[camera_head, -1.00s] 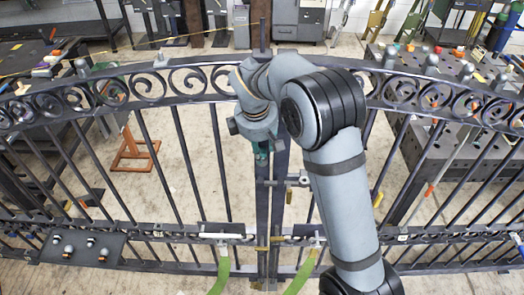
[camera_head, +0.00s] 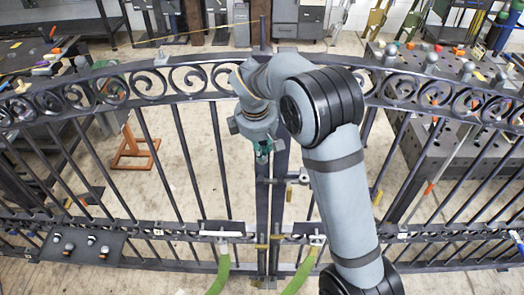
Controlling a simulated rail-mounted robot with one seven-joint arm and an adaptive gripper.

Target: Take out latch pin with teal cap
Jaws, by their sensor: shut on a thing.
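The iron gate with scrollwork (camera_head: 150,85) spans the view, its two leaves meeting at dark upright posts in the middle. My gripper (camera_head: 262,152) points down at the front of these posts, below the scroll band. It is shut on the latch pin with the teal cap (camera_head: 263,146), of which only a little teal shows between the fingers. The pin's shaft is mostly hidden, and I cannot tell how far it sits in the latch. Latch hardware (camera_head: 292,178) shows on the posts just below my gripper.
Green straps or handles (camera_head: 221,268) hang low on both gate leaves. A dark panel with several knobs (camera_head: 82,246) is at the lower left. An orange stand (camera_head: 136,150) and cluttered tables stand behind the gate.

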